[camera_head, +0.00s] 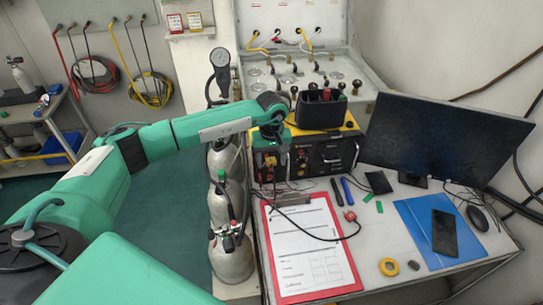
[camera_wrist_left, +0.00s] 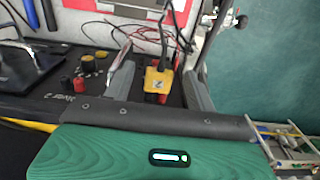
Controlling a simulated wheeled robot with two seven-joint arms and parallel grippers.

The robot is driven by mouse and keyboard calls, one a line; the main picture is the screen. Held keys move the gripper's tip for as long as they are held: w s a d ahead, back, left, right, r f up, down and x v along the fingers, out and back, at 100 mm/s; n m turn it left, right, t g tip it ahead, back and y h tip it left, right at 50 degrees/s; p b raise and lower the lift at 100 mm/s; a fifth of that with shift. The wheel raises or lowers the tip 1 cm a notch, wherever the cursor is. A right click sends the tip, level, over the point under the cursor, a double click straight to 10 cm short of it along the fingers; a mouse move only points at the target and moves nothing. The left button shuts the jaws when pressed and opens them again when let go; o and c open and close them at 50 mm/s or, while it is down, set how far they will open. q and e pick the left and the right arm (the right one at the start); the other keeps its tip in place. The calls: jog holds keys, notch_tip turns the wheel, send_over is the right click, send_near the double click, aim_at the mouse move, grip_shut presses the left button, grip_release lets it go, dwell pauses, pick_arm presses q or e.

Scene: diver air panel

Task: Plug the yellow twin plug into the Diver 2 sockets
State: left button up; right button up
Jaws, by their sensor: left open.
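The yellow twin plug (camera_wrist_left: 158,80) is between the two fingers of my left gripper (camera_wrist_left: 160,70) in the left wrist view. The fingers stand open with a gap on each side of it. Black and red socket parts (camera_wrist_left: 157,98) show right at the plug's end; I cannot tell how deep it sits. In the head view the yellow plug (camera_head: 270,163) is at the left part of the black panel box's front (camera_head: 325,157), below my left gripper (camera_head: 270,143). Another red and black socket pair (camera_wrist_left: 73,83) shows apart from the plug. My right gripper is not in view.
A red clipboard (camera_head: 350,285) lies on the table in front of the box. A monitor (camera_head: 445,138) stands at right. Gas cylinders (camera_head: 232,262) stand left of the table. A dark tool holder (camera_head: 318,113) sits on the box. A dark cable leads from the plug.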

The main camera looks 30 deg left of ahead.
pick_arm(q)
jog(key=c, duration=1.2)
jog(key=shift+s+d, duration=0.65)
jog(key=shift+s, duration=0.2)
jog(key=shift+s+d, duration=0.35)
jog(key=shift+s, duration=0.1)
jog(key=shift+s, duration=0.1)
jog(key=shift+d+r, duration=0.1)
jog(key=shift+d, duration=0.05)
